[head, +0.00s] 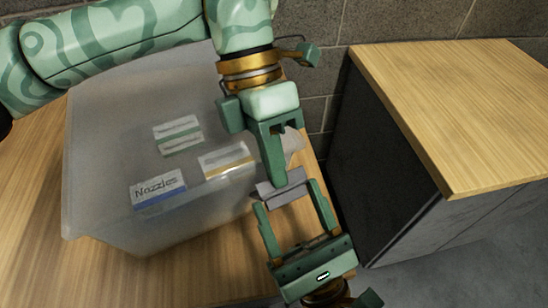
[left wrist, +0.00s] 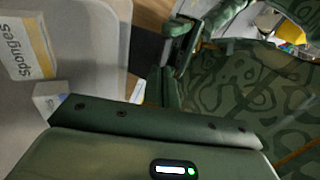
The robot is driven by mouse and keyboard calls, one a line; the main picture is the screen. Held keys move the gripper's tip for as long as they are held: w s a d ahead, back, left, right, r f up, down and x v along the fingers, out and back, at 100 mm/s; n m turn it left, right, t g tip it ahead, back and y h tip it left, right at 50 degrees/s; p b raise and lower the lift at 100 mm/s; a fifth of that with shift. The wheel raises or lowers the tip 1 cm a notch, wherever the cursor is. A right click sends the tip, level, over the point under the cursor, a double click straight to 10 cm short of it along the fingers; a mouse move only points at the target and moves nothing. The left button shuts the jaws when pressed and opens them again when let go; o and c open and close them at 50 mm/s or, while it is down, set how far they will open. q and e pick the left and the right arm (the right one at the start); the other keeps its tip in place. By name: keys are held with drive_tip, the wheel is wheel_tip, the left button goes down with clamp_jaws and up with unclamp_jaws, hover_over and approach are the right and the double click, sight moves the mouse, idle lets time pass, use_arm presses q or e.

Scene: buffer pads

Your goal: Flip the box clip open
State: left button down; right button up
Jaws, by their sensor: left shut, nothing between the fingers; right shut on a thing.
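A translucent plastic box (head: 95,185) stands on the wooden table in the head view. In the left wrist view the box wall (left wrist: 105,60) fills the left side, and the clip's lid position is unclear there.
Label cards show on the box, one reading Nozzles (head: 158,190); a Sponges card (left wrist: 25,45) shows in the left wrist view. A wood-topped dark cabinet (head: 460,110) stands to the right, across a narrow gap. The table (head: 190,270) is bare in front of the box.

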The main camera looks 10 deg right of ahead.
use_arm(q)
drive_tip(key=shift+s+d+f, duration=0.2)
drive_tip(key=shift+s+f, duration=0.2)
drive_tip(key=shift+s, duration=0.25)
use_arm(e)
drive_tip(key=o, duration=1.2)
use_arm(q)
drive_tip(key=shift+w, duration=0.1)
